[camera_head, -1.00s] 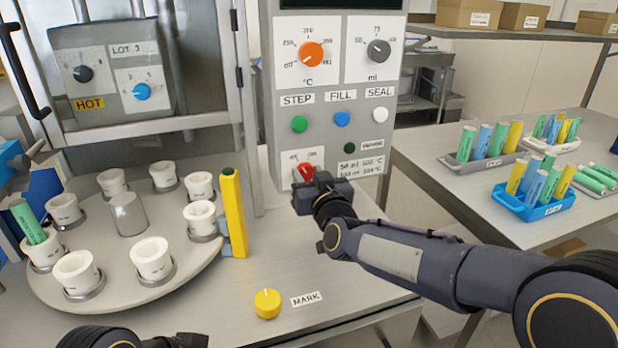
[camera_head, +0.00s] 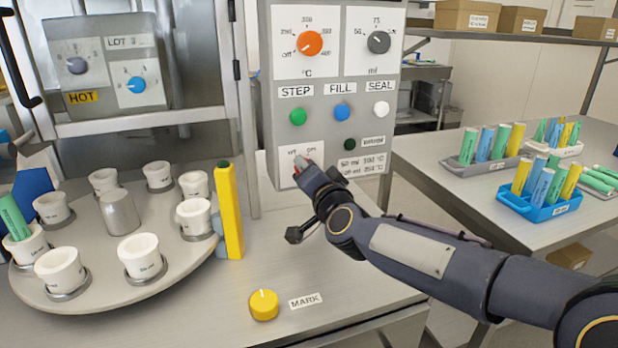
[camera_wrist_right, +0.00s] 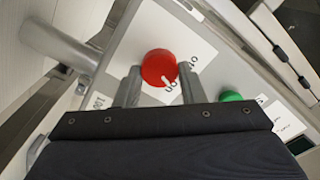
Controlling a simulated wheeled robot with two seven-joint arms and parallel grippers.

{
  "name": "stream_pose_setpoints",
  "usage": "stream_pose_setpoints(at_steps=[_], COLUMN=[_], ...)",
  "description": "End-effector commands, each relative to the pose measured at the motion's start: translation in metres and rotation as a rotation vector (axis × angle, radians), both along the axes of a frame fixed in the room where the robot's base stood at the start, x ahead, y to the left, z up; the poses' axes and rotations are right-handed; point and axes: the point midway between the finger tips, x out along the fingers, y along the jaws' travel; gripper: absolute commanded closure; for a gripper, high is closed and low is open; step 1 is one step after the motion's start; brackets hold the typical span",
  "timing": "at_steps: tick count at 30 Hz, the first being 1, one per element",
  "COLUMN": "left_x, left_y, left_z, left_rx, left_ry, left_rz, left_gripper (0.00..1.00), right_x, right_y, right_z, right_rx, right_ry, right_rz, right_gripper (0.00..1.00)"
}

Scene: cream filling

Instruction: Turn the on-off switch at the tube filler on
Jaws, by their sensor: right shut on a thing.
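The red on-off switch (camera_wrist_right: 160,67) is a round knob on the tube filler's panel (camera_head: 268,110). In the right wrist view it sits between the two fingers of my right gripper (camera_wrist_right: 160,86), which are shut on it. A white mark shows at the knob's lower edge, near printed labels; I cannot tell exactly which label it points to. In the head view my right gripper (camera_head: 304,165) covers most of the knob, below the off and on lettering. My left gripper is not in view.
Above are the green (camera_head: 298,116), blue (camera_head: 342,111) and white (camera_head: 382,109) buttons. The turntable (camera_head: 110,291) with white cups and the yellow post (camera_head: 230,212) stand left. A yellow knob (camera_head: 263,306) is in front. Tube racks (camera_head: 536,211) are right.

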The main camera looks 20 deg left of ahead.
Motion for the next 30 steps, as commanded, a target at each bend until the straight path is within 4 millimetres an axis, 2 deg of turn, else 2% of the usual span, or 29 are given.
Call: stream_pose_setpoints(at_steps=[10,27,28,30], left_x=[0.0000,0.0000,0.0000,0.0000], left_y=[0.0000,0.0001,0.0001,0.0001], left_z=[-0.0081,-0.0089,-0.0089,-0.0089], left_rx=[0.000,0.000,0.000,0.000], left_ry=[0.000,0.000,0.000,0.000], left_rz=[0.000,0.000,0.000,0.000], left_gripper=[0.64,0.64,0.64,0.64], right_x=[0.0005,0.0005,0.0005,0.0005], right_y=[-0.0008,-0.0007,-0.0007,-0.0007], right_z=[-0.0018,-0.0012,-0.0012,-0.0012], right_rx=[0.125,0.151,0.151,0.151], right_ry=[0.086,0.104,0.104,0.104], right_rz=[-0.001,-0.001,-0.001,-0.001], right_gripper=[0.87,0.87,0.61,0.52])
